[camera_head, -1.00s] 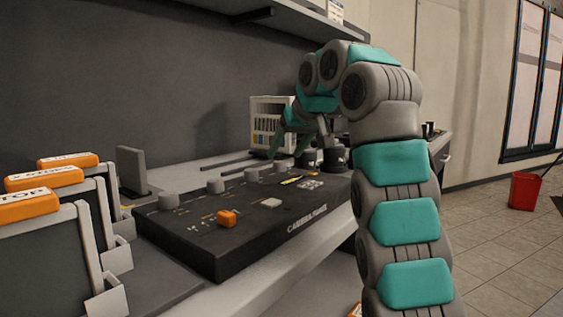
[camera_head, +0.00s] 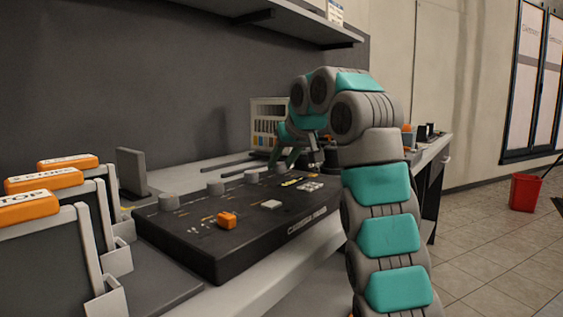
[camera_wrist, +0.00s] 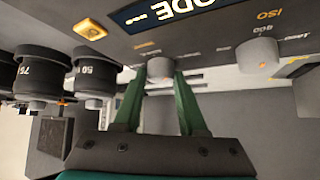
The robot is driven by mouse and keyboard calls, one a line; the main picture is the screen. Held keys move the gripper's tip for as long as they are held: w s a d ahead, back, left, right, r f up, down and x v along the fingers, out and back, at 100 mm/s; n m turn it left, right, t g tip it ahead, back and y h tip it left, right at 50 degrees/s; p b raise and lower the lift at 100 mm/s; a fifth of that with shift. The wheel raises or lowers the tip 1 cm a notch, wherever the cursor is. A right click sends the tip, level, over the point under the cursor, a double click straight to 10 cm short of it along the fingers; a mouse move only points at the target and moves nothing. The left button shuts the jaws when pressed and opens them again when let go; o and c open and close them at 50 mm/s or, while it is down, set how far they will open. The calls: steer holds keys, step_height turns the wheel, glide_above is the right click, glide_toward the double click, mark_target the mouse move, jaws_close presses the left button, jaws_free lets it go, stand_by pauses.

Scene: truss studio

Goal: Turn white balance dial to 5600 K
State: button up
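The black camera console (camera_head: 235,240) lies on the bench with a row of grey dials along its back edge. In the wrist view, one grey dial (camera_wrist: 160,69) sits between the tips of my green fingers, with slim gaps at its sides. I cannot read its label, so the frames do not confirm it as the white balance dial. A second dial (camera_wrist: 257,56), marked ISO, is to its right. My gripper (camera_wrist: 159,80) is open around or just short of the dial. In the head view, my gripper (camera_head: 282,157) is at the console's far end, partly hidden by my arm.
In the wrist view, black lenses marked 75 (camera_wrist: 43,75) and 50 (camera_wrist: 96,72) stand close to the left of my fingers. A lit display (camera_wrist: 170,12) is above. A white rack (camera_head: 268,112) is behind my gripper.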

jaws_close()
steer(key=shift+s+a+m+t+h+b, duration=0.15)
steer(key=shift+m+h+b, duration=0.1)
steer(key=shift+m+h, duration=0.25)
steer(key=shift+a+m+t+h+b, duration=0.15)
steer(key=shift+m+h+b, duration=0.15)
steer(key=shift+m, duration=0.4)
stand_by(0.6)
steer(key=shift+r+m+h+p, duration=0.1)
steer(key=shift+m+h+p, duration=0.9)
steer(key=shift+m+p, duration=0.25)
steer(key=shift+m+h+p, duration=0.5)
steer(key=shift+m+p, duration=0.05)
steer(key=shift+p, duration=0.1)
steer(key=o, duration=0.6)
jaws_free()
steer(key=shift+c, duration=0.2)
